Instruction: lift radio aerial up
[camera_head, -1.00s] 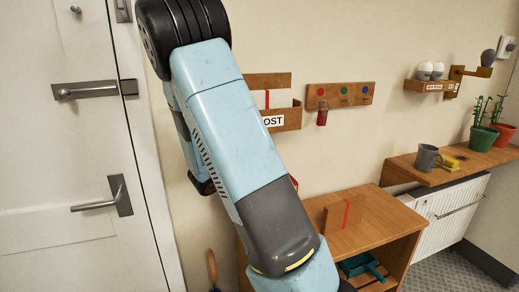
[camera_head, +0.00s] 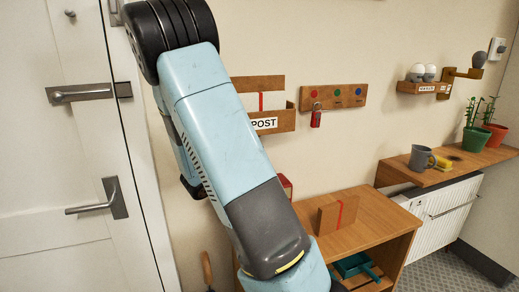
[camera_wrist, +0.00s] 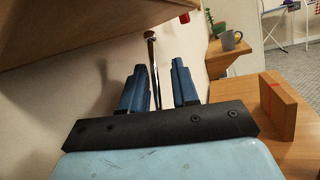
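The radio aerial (camera_wrist: 152,60), a thin metal rod with a small rounded tip, stands nearly upright in the wrist view. My gripper (camera_wrist: 159,68) is open, its two blue fingers on either side of the rod in the picture. I see no finger touching it, and cannot tell how deep between the fingers it is. The aerial's lower end is hidden behind my gripper's black bar. In the head view, a red object (camera_head: 287,187), perhaps the radio, shows partly behind my arm on the wooden cabinet (camera_head: 375,222). My gripper is out of that view.
A wooden ledge (camera_wrist: 70,30) overhangs my gripper at upper left in the wrist view. A brown box with a red stripe (camera_head: 338,213) stands on the cabinet. The POST holder (camera_head: 283,122) is on the wall. A grey mug (camera_head: 420,158) stands on the right shelf.

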